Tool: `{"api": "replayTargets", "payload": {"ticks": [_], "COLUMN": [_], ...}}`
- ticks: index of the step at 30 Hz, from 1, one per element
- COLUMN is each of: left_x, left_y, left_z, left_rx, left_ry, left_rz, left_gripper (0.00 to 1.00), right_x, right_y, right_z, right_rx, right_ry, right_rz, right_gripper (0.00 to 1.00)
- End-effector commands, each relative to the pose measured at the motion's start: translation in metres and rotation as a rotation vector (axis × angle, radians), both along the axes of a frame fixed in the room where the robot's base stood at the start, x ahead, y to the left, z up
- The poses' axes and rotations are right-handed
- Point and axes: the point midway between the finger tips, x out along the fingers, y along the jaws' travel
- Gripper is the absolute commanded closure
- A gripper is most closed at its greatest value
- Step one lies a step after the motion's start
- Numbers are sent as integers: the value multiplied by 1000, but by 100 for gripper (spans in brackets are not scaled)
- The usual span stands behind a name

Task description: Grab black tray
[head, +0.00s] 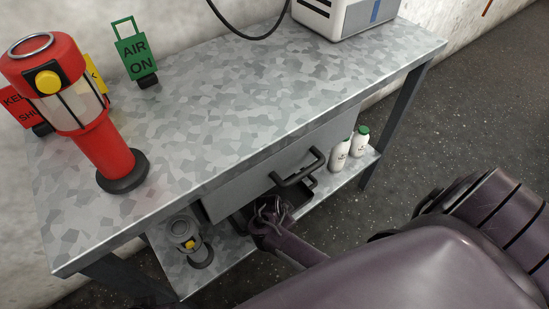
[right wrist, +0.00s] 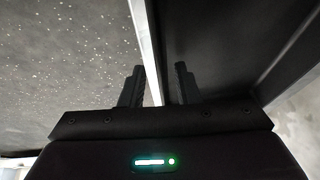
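The black tray (head: 302,197) sits on the lower shelf under the workbench drawer. Its middle is hidden behind my right arm and gripper, and the drawer covers part of it. My right gripper (head: 268,212) is beside the tray, below the drawer handle. In the right wrist view, the fingers of my right gripper (right wrist: 159,85) are apart, with a pale straight edge running up between them. A dark surface fills the right side there; I cannot tell whether it is the tray. No grip on the tray shows. My left gripper is out of view.
A grey drawer with a dark handle (head: 298,167) hangs just above. White bottles with green caps (head: 341,153) stand on the lower shelf to the right; a grey lantern-like object (head: 184,235) is at left. A red lantern (head: 95,120) stands on the workbench (head: 220,110).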

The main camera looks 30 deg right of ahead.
Motion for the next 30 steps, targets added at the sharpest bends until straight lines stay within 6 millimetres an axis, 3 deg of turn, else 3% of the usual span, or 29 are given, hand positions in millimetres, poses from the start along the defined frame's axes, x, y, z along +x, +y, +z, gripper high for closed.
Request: {"api": "replayTargets", "payload": {"ticks": [8, 15, 30], "left_x": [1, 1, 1], "left_y": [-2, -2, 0], "left_z": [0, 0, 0], "left_rx": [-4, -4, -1], "left_ry": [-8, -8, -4], "left_rz": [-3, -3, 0], "left_gripper": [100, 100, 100], "right_x": [0, 0, 1], "right_y": [1, 0, 0], "right_z": [0, 0, 2], "right_rx": [0, 0, 0], "right_ry": [0, 0, -3], "right_rz": [0, 0, 0], "right_gripper": [72, 100, 100]}}
